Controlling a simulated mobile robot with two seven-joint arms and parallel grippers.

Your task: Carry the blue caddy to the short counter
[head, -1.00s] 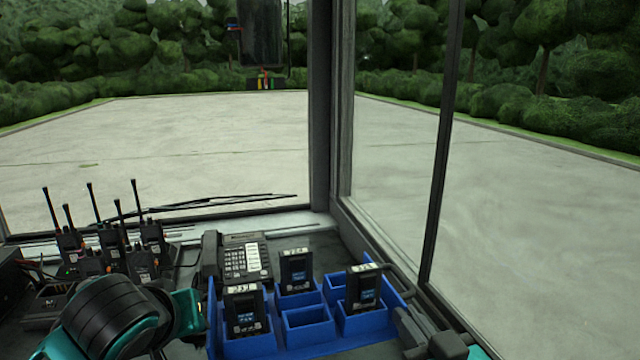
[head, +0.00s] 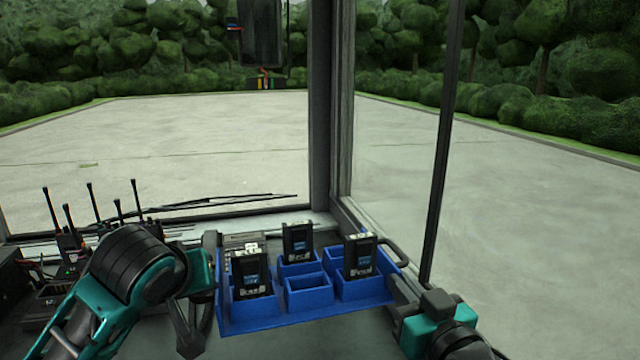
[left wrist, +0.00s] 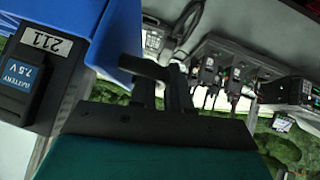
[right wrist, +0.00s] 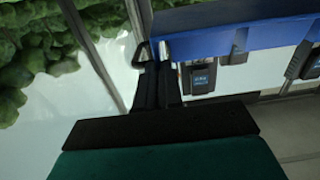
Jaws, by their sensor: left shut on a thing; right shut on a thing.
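The blue caddy (head: 265,322) is a compartmented tray with three black battery packs (head: 357,258) standing in it and some empty compartments. It is in the lower middle of the head view, and appears raised above the counter. My left gripper (head: 208,262) is shut on the caddy's left end, at its dark handle; the handle shows in the left wrist view (left wrist: 150,68). My right gripper (head: 398,285) is shut on the caddy's right end, at the dark handle there; the right wrist view shows the blue wall (right wrist: 230,40) beside my fingers. My fingertips are partly hidden in the head view.
Several black radios (head: 70,240) with antennas stand in chargers at the left. A desk phone (head: 240,240) is mostly hidden behind the caddy. The windscreen and side window, with a dark pillar (head: 325,120) between them, bound the space ahead and right.

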